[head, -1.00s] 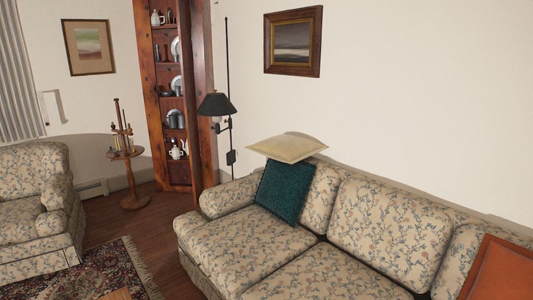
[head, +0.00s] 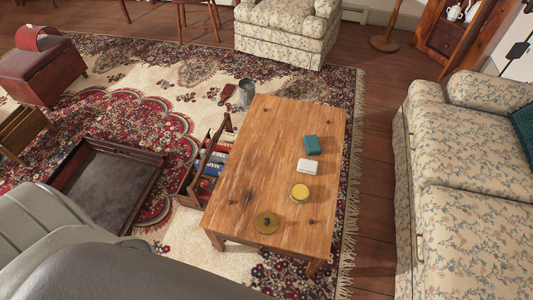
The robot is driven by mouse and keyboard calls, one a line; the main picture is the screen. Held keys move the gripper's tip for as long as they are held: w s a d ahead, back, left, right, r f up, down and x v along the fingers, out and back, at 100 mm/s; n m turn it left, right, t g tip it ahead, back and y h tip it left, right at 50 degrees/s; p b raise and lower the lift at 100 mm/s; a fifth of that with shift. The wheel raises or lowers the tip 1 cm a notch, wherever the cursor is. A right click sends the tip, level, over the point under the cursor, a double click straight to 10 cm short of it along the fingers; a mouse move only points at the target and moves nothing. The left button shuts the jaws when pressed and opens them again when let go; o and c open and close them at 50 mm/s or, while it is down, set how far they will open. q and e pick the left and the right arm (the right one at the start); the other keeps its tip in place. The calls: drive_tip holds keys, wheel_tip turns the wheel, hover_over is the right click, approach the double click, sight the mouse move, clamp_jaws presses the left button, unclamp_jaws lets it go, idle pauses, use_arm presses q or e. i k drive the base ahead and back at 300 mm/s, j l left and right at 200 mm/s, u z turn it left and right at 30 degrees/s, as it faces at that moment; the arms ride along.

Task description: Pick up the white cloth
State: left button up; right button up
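A small white folded item (head: 308,166), which looks like the white cloth, lies on the wooden coffee table (head: 265,150). It sits between a teal folded item (head: 311,145) above it and a round yellow-topped tin (head: 300,192) below it in the head view. A round brass-coloured disc (head: 266,222) lies near the table's lower end. Grey parts of my own body fill the lower left corner. Neither of my grippers shows.
A dark open tray-like box (head: 110,183) and a wooden rack with books (head: 205,165) stand left of the table. A grey metal can (head: 246,93) stands beyond it. A floral sofa (head: 470,180) is at right, with a wooden-floor gap (head: 378,190) between.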

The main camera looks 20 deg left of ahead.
sight(306, 165)
drive_tip(key=u, duration=0.35)
drive_tip(key=k+l, duration=0.2)
drive_tip(key=k, duration=0.2)
drive_tip(key=k+l, duration=0.15)
drive_tip(key=k, duration=0.25)
